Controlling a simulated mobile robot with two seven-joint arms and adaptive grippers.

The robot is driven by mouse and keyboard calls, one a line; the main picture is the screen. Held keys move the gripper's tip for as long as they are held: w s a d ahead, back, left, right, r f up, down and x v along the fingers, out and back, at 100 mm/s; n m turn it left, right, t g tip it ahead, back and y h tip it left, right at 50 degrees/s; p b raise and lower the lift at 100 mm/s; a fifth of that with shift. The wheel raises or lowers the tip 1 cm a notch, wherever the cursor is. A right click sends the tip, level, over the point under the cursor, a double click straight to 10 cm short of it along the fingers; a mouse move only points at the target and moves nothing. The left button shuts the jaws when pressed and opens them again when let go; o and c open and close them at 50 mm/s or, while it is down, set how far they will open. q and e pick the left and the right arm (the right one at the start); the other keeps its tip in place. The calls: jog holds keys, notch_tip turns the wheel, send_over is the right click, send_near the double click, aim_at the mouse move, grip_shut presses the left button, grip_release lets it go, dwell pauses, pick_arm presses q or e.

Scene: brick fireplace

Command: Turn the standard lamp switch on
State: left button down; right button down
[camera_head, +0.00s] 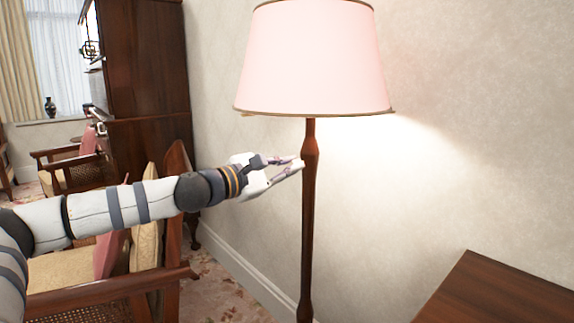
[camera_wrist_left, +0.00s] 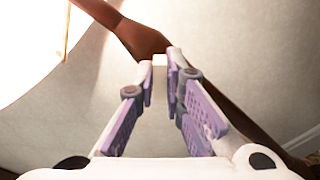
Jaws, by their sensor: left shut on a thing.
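The standard lamp has a pink shade (camera_head: 312,60) with dark trim and a dark wooden pole (camera_head: 308,225). The lamp stands upright near the wall, and bright light falls on the wall by the shade. My left gripper (camera_head: 296,163) reaches in from the left, with its fingertips at the pole's thicker part below the shade. In the left wrist view the fingers (camera_wrist_left: 164,68) come nearly together against the wooden pole (camera_wrist_left: 142,38). They are shut on a small part of the lamp there. My right gripper is out of view.
A cushioned wooden armchair (camera_head: 150,282) stands below my left arm, with a tall dark cabinet (camera_head: 150,75) behind. A dark wooden tabletop (camera_head: 495,295) fills the lower right. The plain wall (camera_head: 470,160) is close behind the lamp.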

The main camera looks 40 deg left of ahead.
pick_arm(q)
jog(key=shift+f+m+p, duration=0.2)
jog(key=shift+m+p, duration=0.1)
jog(key=shift+m, duration=3.8)
jog(key=c, duration=1.7)
grip_release()
jog(key=shift+s, duration=0.1)
jog(key=s, duration=0.8)
jog(key=s+a, duration=0.1)
jog(key=s, duration=0.2)
jog(key=shift+s, duration=0.4)
